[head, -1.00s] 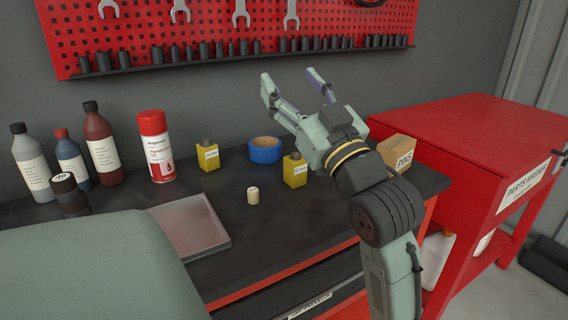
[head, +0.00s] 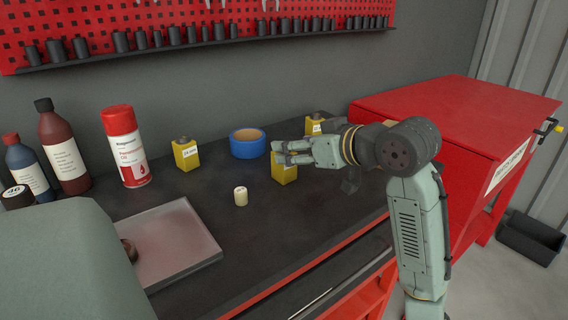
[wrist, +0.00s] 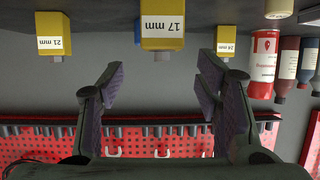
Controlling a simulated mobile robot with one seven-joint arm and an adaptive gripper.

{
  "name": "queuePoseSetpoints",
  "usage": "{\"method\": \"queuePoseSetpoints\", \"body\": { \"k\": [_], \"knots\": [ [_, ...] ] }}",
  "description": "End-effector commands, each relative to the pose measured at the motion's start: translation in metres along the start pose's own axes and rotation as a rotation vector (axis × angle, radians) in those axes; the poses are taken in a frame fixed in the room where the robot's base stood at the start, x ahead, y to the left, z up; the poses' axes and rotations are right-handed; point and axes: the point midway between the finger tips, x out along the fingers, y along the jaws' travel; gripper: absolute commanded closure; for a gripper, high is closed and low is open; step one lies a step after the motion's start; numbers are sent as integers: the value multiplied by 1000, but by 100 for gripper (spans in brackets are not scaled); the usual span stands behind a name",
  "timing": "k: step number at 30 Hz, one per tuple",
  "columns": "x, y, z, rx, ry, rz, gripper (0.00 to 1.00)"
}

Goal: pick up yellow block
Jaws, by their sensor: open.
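Three yellow blocks with dark tops and white labels stand on the black bench: the 24 mm block (head: 185,156) at left, the 17 mm block (head: 285,174) in the middle and the 21 mm block (head: 314,126) farther back. My gripper (head: 280,153) is open and empty at the middle block, its fingers overlapping that block's upper part. In the upside-down wrist view, the 17 mm block (wrist: 162,28) is largest, centred between the open fingers and beyond their tips. The 21 mm block (wrist: 52,35) and 24 mm block (wrist: 227,41) flank it. Contact is not visible.
A small cream cylinder (head: 240,196) stands in front. A spray can (head: 125,147), bottles (head: 64,148) and a shallow tray (head: 172,246) are at left. A red cabinet (head: 460,115) stands at right.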

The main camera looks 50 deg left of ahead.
Motion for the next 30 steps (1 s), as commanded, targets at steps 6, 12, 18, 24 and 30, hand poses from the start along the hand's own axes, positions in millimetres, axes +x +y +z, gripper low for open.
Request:
{"method": "queuePoseSetpoints", "body": {
  "k": [6, 12, 18, 24, 30],
  "knots": [
    [33, -2, 4, 2, -1, -3, 42],
    [48, -2, 5, 1, 0, -1, 42],
    [48, -2, 5, 0, 0, 0, 42],
    [48, -2, 5, 0, 1, 0, 56],
    [47, -2, 5, 0, 1, 0, 69]
  ]
}}
